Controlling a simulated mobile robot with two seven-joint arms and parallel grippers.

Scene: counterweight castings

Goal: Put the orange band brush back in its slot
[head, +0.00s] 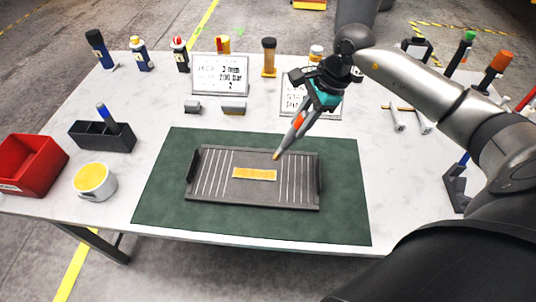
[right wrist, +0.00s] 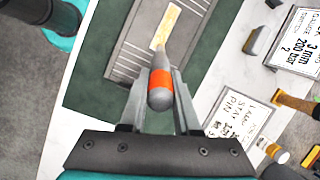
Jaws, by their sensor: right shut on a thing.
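The orange band brush (head: 298,122) has a grey handle, an orange band and a tan tip. My right gripper (head: 306,112) is shut on it and holds it tilted, tip down, over the back right of the dark grey ribbed casting (head: 218,189). In the right wrist view the brush (right wrist: 160,84) lies between the two fingers, its tip towards the yellow strip on the casting. Whether the tip touches the casting I cannot tell. A black slotted holder (head: 90,138) stands at the left of the table with a blue-handled tool (head: 105,115) in it. My left gripper is not in view.
The casting lies on a green mat (head: 160,204). A white cup with yellow contents (head: 94,182) and a red bin (head: 28,165) stand at the left. Signs (head: 220,73), small grey blocks (head: 233,108) and several bottles line the back. Tabletop between holder and mat is clear.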

